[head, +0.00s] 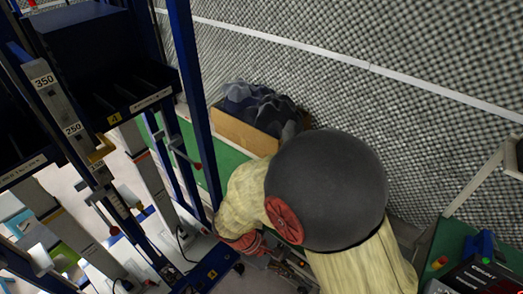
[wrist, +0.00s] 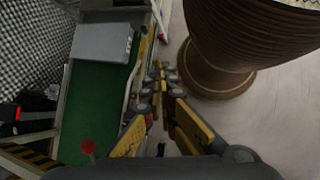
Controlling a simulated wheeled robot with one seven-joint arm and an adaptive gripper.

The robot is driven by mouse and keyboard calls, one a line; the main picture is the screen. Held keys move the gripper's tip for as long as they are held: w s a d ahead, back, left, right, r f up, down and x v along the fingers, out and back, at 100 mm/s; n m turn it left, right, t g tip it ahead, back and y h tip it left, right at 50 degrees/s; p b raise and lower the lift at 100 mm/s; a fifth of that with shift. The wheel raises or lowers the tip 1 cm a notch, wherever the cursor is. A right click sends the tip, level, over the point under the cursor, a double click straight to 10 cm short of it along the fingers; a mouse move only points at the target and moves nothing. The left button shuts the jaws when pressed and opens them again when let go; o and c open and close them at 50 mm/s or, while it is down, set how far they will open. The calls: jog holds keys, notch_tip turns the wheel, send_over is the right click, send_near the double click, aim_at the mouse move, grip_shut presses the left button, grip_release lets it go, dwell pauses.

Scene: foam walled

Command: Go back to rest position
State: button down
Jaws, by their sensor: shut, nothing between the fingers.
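My gripper (wrist: 158,70) shows in the wrist view, with yellow and grey fingers reaching up the middle of the picture. Its fingertips are together and nothing is held between them. The fingers are over the gap between a green surface (wrist: 95,105) on the left and a brown ribbed round object (wrist: 245,35) on the right. I cannot make out the gripper in the head view.
In the head view, a large dark grey rounded form (head: 325,190) with cream parts blocks the centre. A blue-framed rack (head: 185,60) stands left. A cardboard box (head: 232,133) of dark lumpy material lies behind. In the wrist view, a grey box (wrist: 100,43) sits on the green surface.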

jog(key=d+r+m+t+y, duration=0.2)
jog(key=d+r+m, duration=0.2)
jog(key=r, duration=0.5)
jog(key=s+d+r+m+t+y, duration=0.1)
jog(key=d+r+m+t+y, duration=0.1)
jog(key=r, duration=0.7)
jog(key=s+d+r+m+t+y, duration=0.1)
jog(key=d+r+m+t+y, duration=0.2)
jog(key=r, duration=0.6)
jog(key=d+m, duration=0.2)
jog(key=m, duration=0.1)
jog(key=shift+s+d+r, duration=0.25)
jog(key=shift+d+r, duration=0.05)
jog(key=shift+r, duration=0.05)
